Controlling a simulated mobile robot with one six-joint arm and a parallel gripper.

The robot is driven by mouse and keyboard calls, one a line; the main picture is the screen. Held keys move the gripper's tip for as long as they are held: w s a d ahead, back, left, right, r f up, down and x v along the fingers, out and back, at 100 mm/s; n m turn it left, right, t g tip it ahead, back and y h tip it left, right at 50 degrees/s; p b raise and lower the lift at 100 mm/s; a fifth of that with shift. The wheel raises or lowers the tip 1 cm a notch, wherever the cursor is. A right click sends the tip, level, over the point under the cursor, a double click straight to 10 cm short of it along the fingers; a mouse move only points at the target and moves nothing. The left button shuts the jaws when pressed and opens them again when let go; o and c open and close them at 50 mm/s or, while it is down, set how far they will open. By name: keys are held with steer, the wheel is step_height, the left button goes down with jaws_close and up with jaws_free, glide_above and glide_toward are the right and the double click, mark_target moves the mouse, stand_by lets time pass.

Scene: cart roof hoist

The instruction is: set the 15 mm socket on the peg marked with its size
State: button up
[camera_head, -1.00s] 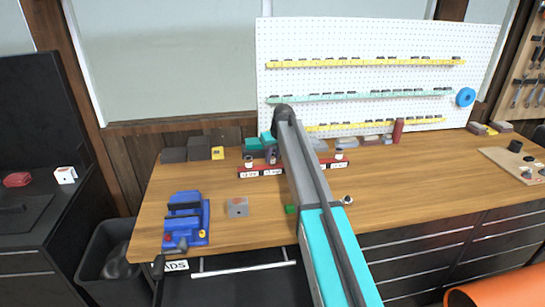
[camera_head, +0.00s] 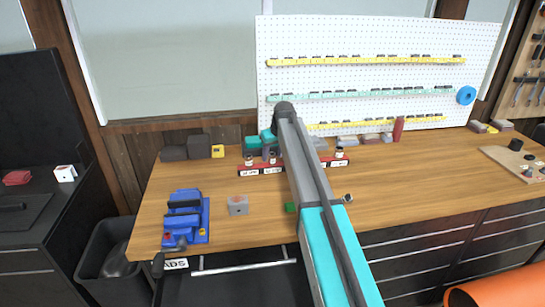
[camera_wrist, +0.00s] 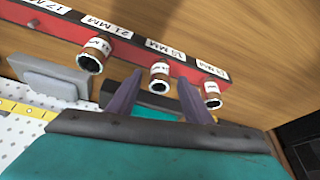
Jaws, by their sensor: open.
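In the wrist view a red rail (camera_wrist: 140,47) carries white size labels; one reads 21 MM, another 17, and the rest are too blurred to read surely. A brown-and-silver socket (camera_wrist: 94,58) sits by the 21 MM label. A second socket (camera_wrist: 159,75) sits at the middle label, and a third (camera_wrist: 212,97) at the right label. My gripper (camera_wrist: 160,88) is open, with its dark fingers on either side of the middle socket. I cannot tell whether they touch it, or which socket is the 15 mm one. The rail (camera_head: 262,169) is partly hidden by my arm in the head view.
A blue vise (camera_head: 186,220), a grey block (camera_head: 238,205) and a small green block (camera_head: 291,207) are on the bench. A small silver-ended piece (camera_head: 348,198) lies beside my arm. A pegboard (camera_head: 380,80) stands behind.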

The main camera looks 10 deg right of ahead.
steer(key=b+v, duration=0.3)
steer(key=v, duration=1)
steer(key=shift+b, duration=0.4)
steer(key=shift+f, duration=0.1)
stand_by(0.4)
